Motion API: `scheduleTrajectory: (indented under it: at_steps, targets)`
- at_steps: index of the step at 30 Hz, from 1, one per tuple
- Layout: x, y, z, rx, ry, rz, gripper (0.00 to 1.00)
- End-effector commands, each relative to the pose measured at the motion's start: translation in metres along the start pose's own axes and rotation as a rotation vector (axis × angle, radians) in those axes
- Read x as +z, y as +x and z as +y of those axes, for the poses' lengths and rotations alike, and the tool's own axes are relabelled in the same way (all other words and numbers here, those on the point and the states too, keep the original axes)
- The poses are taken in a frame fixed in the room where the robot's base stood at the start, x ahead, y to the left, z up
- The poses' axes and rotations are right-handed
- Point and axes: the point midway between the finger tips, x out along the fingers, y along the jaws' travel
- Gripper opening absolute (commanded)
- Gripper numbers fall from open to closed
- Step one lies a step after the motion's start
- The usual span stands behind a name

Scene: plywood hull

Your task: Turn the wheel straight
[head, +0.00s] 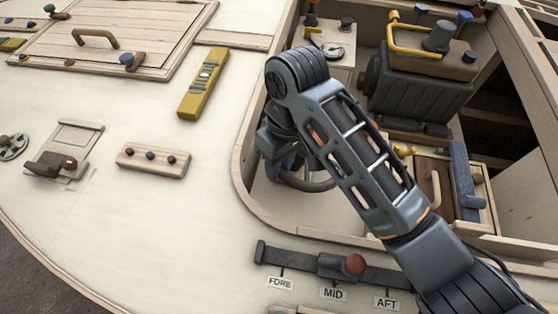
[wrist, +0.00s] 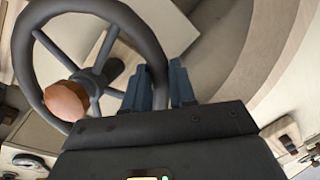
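The wheel (wrist: 35,75) is a dark ring with thin spokes, and it fills the left of the wrist view. A brown-orange knob (wrist: 67,100) sits at its lower left. My gripper (wrist: 160,84) has its two blue fingers on either side of the rim's right part. The rim fills the gap between them, so it looks shut on the wheel. In the head view only the lower arc of the wheel (head: 312,187) shows, inside the cockpit opening. My arm and wrist hide the rest, and most of the gripper.
The cockpit's curved wooden edge (head: 246,190) runs close beside my wrist. A dark engine block (head: 415,90) with a yellow handle stands to the right. A FORE-MID-AFT slider with a red knob (head: 355,264) lies in front. A yellow level (head: 203,84) lies on the left deck.

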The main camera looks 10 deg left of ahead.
Motion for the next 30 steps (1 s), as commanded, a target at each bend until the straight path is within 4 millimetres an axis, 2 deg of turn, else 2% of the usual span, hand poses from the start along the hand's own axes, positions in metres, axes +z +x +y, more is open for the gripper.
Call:
scheduleTrajectory:
  at_steps: [1,7,22,30]
  targets:
    - [-0.0001,-0.0001,0.0,0.0,0.0,0.0,0.2]
    - [-0.0001,-0.0002,-0.0002,0.0,0.0,0.0,0.01]
    - [0.0002,-0.0003,-0.0007,0.001,-0.009,0.0,0.0]
    - [0.0035,0.0008,-0.0008,0.025,-0.107,0.005,0.0]
